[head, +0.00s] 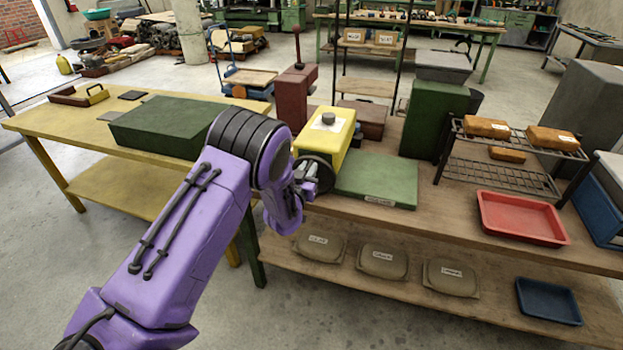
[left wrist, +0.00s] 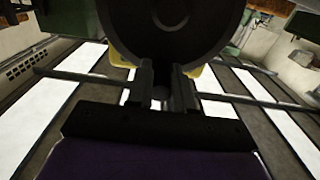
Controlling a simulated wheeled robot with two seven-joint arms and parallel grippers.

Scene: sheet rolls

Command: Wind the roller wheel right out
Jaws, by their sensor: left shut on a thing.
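The roller wheel (head: 326,175) is a dark disc on the front of a yellow machine (head: 338,130) with a dark knob on top. In the left wrist view the wheel (left wrist: 175,30) fills the top middle as a large black disc. My left gripper (head: 306,183) is at the left side of the wheel. In the left wrist view its two fingers (left wrist: 163,82) are close together at the wheel's lower rim, shut on a part of it. The exact part between the fingertips is dark and hard to make out. My right gripper is in neither view.
A green flat block (head: 378,180) lies right of the machine on the wooden bench. A dark red press (head: 293,98) stands behind left. A wire rack (head: 500,175) and red tray (head: 521,217) are at right. A dark green box (head: 165,125) lies on the yellow table.

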